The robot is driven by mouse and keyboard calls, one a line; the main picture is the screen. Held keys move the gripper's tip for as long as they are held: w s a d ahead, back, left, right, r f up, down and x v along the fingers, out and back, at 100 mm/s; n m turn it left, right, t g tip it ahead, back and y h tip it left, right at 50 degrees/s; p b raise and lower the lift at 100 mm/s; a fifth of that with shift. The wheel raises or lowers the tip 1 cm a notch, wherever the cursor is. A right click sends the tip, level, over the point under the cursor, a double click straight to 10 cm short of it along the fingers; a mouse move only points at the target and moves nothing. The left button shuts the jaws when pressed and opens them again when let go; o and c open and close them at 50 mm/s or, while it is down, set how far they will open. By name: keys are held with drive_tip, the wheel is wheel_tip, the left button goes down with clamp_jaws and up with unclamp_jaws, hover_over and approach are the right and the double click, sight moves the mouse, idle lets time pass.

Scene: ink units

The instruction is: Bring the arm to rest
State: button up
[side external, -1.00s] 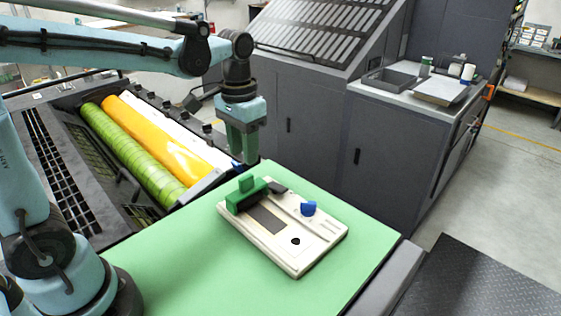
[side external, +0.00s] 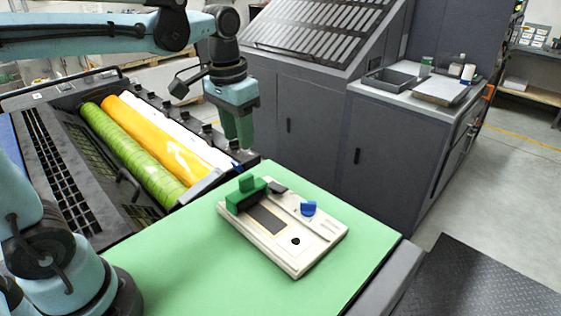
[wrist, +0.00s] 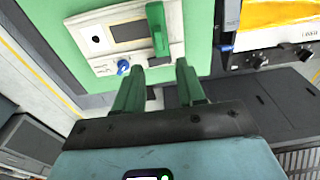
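My gripper (side external: 239,146) hangs in the air beyond the far edge of the green table (side external: 180,260), above and behind the cream-coloured device. In the wrist view its two green fingers (wrist: 158,68) stand apart with nothing between them. The cream device (side external: 275,247) lies flat on the table with a green block (side external: 245,194) at its far left end and a blue knob (side external: 308,208) on top. The device also shows in the wrist view (wrist: 100,62), ahead of the fingertips and apart from them.
A press with a green roller (side external: 130,150) and an orange roller (side external: 165,140) lies left of my gripper. Dark grey cabinets (side external: 390,165) stand behind and to the right. The table's near left part is clear.

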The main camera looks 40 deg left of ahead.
drive_tip(key=s+d+f+t, duration=0.1)
drive_tip(key=s+f+t, duration=0.4)
drive_tip(key=s+t, duration=0.1)
drive_tip(key=shift+f, duration=0.15)
